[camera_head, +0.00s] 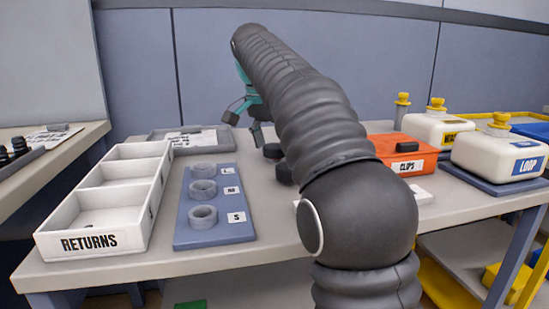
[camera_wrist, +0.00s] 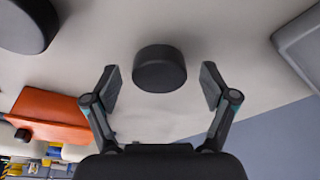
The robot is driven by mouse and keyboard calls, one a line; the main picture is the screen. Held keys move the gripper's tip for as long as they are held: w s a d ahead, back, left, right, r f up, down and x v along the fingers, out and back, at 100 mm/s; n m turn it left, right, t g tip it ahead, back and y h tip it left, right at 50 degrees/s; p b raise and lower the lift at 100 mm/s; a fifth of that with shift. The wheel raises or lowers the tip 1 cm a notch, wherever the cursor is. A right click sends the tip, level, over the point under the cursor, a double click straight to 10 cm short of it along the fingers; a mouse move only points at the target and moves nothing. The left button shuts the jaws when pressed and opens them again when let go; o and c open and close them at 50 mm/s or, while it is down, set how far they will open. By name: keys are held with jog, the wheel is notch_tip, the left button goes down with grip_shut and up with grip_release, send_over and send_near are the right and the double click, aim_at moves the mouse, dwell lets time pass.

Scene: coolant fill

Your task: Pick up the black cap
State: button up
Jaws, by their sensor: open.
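A round black cap (camera_wrist: 159,68) sits on the table between the spread fingers of my gripper (camera_wrist: 160,85) in the wrist view. The fingers stand on either side of it with a gap on both sides. A second, larger-looking black round piece (camera_wrist: 27,22) lies at the top left of that view. In the head view two dark round pieces show beside my arm, a nearer one (camera_head: 284,173) and a farther one (camera_head: 272,151), both partly hidden by the arm or close to it. My open gripper (camera_head: 245,126) is above the table, left of and behind the farther piece.
A white RETURNS tray (camera_head: 95,242) and a blue board (camera_head: 215,235) with grey rings stand at left. A grey tray (camera_head: 218,135) lies at the back. An orange CLIPS box (camera_head: 400,147) and white jugs (camera_head: 505,153) stand at right.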

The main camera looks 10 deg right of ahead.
jog(key=shift+d+f, duration=0.15)
jog(key=shift+f, duration=0.35)
jog(key=c, duration=1)
jog(key=shift+r, duration=0.1)
jog(key=shift+c, duration=0.2)
